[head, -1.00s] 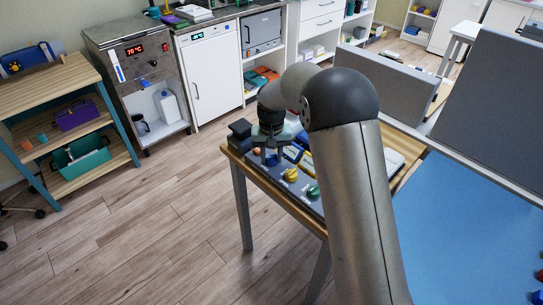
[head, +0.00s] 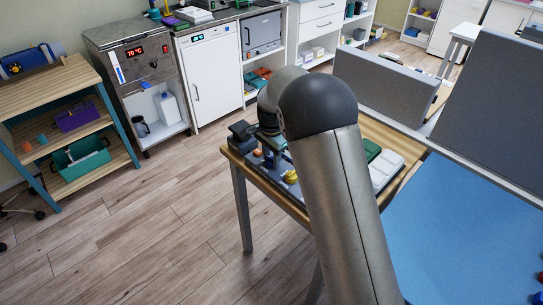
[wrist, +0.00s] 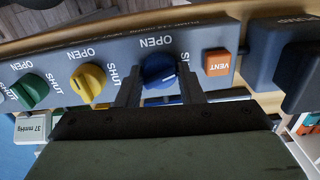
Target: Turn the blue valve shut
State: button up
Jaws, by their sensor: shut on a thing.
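The blue valve (wrist: 158,71) is a round knob on a grey panel (wrist: 118,50), with the word OPEN above it in the wrist view. A pale mark on its face lies nearly sideways, to the right rather than up at OPEN. The SHUT label to its right is partly covered by a finger. My gripper (wrist: 160,88) has one finger on each side of the knob and is shut on it. In the head view my gripper (head: 270,150) is over the panel at the table's far left end, mostly behind my arm; the blue valve is hardly visible there.
A yellow valve (wrist: 88,83) and a green valve (wrist: 31,90) sit left of the blue one. An orange VENT button (wrist: 217,63) is close on its right, then a dark block (wrist: 295,75). A white tray (head: 384,168) lies on the wooden table (head: 237,157).

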jog(key=shift+m+p, duration=0.3)
jog(key=shift+m, duration=1.6)
jog(key=o, duration=1)
jog(key=shift+c, duration=0.2)
notch_tip(320, 180, up, 18)
jog(key=shift+f, duration=0.25)
